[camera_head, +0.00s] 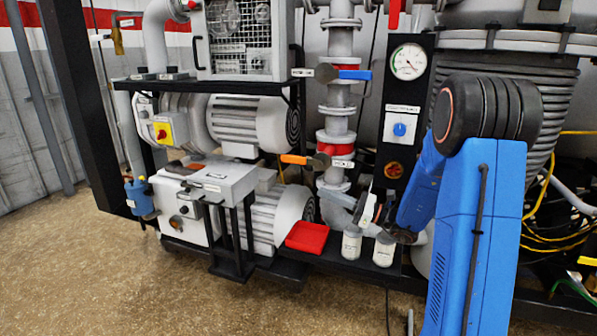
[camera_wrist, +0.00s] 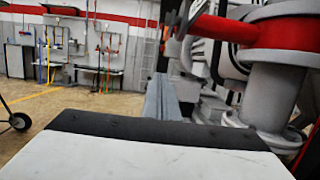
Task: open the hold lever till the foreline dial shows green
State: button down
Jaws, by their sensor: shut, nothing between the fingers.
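The foreline dial (camera_head: 408,61) is a round white gauge with a green arc on the black panel; its needle is too small to read surely. Two levers stand on the grey pipe column: a blue lever (camera_head: 355,74) above, pointing right, and an orange lever (camera_head: 294,159) below, pointing left. Their labels are too small to read, so I cannot tell which is the hold lever. My gripper (camera_head: 366,209) is low beside the column, below the orange lever and apart from it. In the wrist view its shut, empty fingers (camera_wrist: 163,93) lie left of a red valve body (camera_wrist: 262,32).
A red tray (camera_head: 307,237) and two white jars (camera_head: 352,245) stand on the low black shelf. A blue knob (camera_head: 400,129) sits under the dial. Pumps (camera_head: 250,122) fill the left rack. Open floor (camera_head: 130,270) lies in front.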

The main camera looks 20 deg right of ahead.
aim_at(302, 161)
jog(key=shift+w, duration=0.15)
jog(key=w+a+r, duration=0.5)
jog(key=a+r, duration=0.1)
jog(key=a, duration=0.1)
jog(key=shift+w+a+r, duration=0.2)
jog(key=shift+w+a, duration=0.1)
jog(key=shift+a, duration=0.1)
dwell(0.4)
